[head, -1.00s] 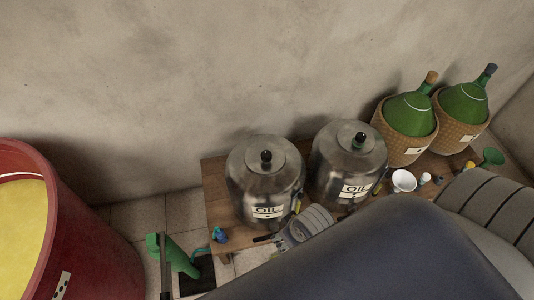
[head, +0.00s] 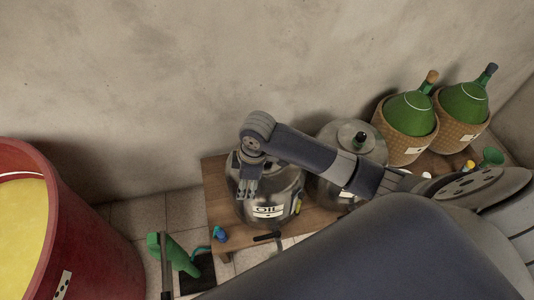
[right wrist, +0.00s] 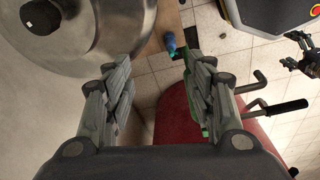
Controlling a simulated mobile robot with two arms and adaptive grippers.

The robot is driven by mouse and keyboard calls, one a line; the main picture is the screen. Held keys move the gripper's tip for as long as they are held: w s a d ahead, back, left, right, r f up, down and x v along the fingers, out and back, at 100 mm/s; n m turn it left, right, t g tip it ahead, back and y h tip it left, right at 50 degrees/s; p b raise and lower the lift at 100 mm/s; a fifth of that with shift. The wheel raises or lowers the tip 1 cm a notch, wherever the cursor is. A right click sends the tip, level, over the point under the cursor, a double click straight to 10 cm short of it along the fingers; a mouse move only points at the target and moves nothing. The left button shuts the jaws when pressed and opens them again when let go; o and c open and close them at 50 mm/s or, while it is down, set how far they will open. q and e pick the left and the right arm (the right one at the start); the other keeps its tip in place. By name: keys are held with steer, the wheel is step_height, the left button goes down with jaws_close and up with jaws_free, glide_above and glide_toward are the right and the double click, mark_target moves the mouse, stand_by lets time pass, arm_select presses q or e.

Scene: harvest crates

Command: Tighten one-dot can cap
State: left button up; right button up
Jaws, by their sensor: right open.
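The one-dot oil can (head: 282,190) is a round metal can with an OIL label, on the left of the bench. Its cap is behind my right arm in the head view. In the right wrist view the can (right wrist: 85,45) fills the upper left, with its black cap (right wrist: 42,12) at the top left corner. My right gripper (head: 247,196) is open and empty, in front of the can's left part in the head view. Its fingers (right wrist: 158,95) are apart from the cap. A dark jointed part at the right wrist view's right edge may be my left gripper (right wrist: 302,50).
A second oil can (head: 335,142) stands to the right, partly behind my arm. Wicker-wrapped green bottles (head: 405,140) stand beyond it. A small blue item (head: 220,235) sits at the bench's (head: 215,185) left end. A red vat (head: 95,245) stands on the floor at left.

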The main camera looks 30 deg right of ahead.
steer(key=shift+n+g+h, duration=0.3)
steer(key=shift+g+h, duration=0.2)
steer(key=shift+h, duration=0.4)
steer(key=w+d+r, duration=0.1)
steer(key=w+d, duration=0.2)
steer(key=w+d+r, duration=0.2)
steer(key=w+d, duration=0.1)
steer(key=d, duration=0.1)
steer(key=w+d+r, duration=0.2)
steer(key=d, duration=0.2)
steer(key=shift+w+d+r, duration=0.15)
steer(key=shift+w+d, duration=0.05)
steer(key=shift+w, duration=0.2)
step_height(320, 180, down, 11)
steer(key=shift+r, duration=0.2)
steer(key=c, duration=1.1)
